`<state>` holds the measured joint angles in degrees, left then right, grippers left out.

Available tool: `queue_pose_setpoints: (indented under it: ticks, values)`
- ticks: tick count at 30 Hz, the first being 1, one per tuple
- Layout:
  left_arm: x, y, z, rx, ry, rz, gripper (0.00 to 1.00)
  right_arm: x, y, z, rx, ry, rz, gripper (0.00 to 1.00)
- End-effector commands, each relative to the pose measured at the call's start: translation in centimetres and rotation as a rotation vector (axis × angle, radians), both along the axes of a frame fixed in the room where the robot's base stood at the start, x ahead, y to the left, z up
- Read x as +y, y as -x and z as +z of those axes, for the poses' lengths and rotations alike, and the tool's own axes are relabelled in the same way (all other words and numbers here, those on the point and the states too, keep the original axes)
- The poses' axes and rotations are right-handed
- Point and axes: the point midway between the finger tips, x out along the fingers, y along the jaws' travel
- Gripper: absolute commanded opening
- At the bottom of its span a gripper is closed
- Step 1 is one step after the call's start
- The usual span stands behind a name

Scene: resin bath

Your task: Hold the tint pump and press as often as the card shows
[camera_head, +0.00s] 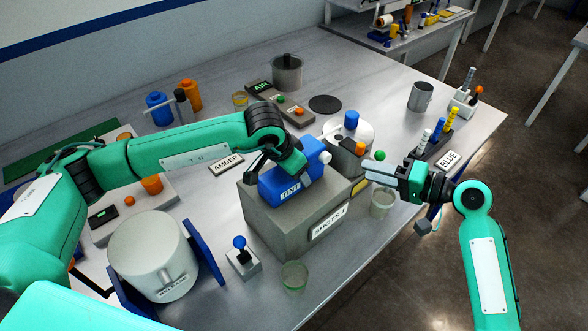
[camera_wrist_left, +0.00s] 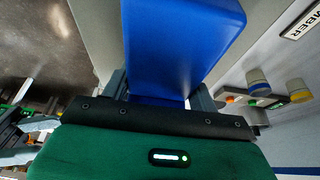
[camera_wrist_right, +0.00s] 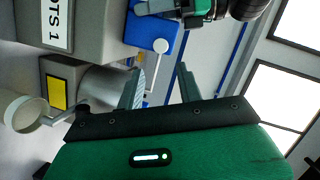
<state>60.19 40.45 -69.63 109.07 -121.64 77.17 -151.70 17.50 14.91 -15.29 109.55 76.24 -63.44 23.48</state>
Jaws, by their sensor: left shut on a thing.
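The tint pump is a blue block (camera_head: 288,186) marked TINT with a white knob (camera_head: 325,157). It sits on a grey box (camera_head: 275,222). My left gripper (camera_head: 283,168) is shut on the blue block from above, its fingers on either side in the left wrist view (camera_wrist_left: 160,98). The card (camera_head: 328,225) on the box front reads SHOTS 1; its end shows in the right wrist view (camera_wrist_right: 56,24). My right gripper (camera_head: 372,163) is open and empty, right of the knob and apart from it. In the right wrist view the knob (camera_wrist_right: 160,46) appears beyond the fingers.
Clear cups stand beside (camera_head: 382,204) and before (camera_head: 294,277) the grey box. A white release drum (camera_head: 150,255) and small joystick (camera_head: 241,256) stand at front left. A BLUE card (camera_head: 449,160) lies at right.

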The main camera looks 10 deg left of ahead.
Motion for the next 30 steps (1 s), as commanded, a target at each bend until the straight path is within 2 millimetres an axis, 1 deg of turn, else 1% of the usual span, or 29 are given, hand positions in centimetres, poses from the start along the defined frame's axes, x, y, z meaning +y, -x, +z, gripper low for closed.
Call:
queue_pose_setpoints:
  ticks: [5,8,9,11,30]
  values:
    - [0.00,-0.01,0.04,0.000,0.000,0.000,0.27,0.00,0.00,0.00,0.000,0.000,0.000,0.36]
    - [0.00,-0.01,0.04,0.000,0.000,0.000,0.27,0.00,0.00,0.00,0.000,0.000,0.000,0.19]
    - [0.00,-0.01,0.04,0.000,0.000,0.000,0.27,0.00,0.00,0.00,0.000,0.000,0.000,0.11]
    - [0.00,-0.01,0.04,0.000,0.000,0.000,0.27,0.00,0.00,0.01,0.000,0.000,0.000,0.00]
    - [0.01,-0.03,0.06,-0.001,0.001,0.000,0.27,0.00,0.00,0.01,0.000,0.000,0.000,0.00]
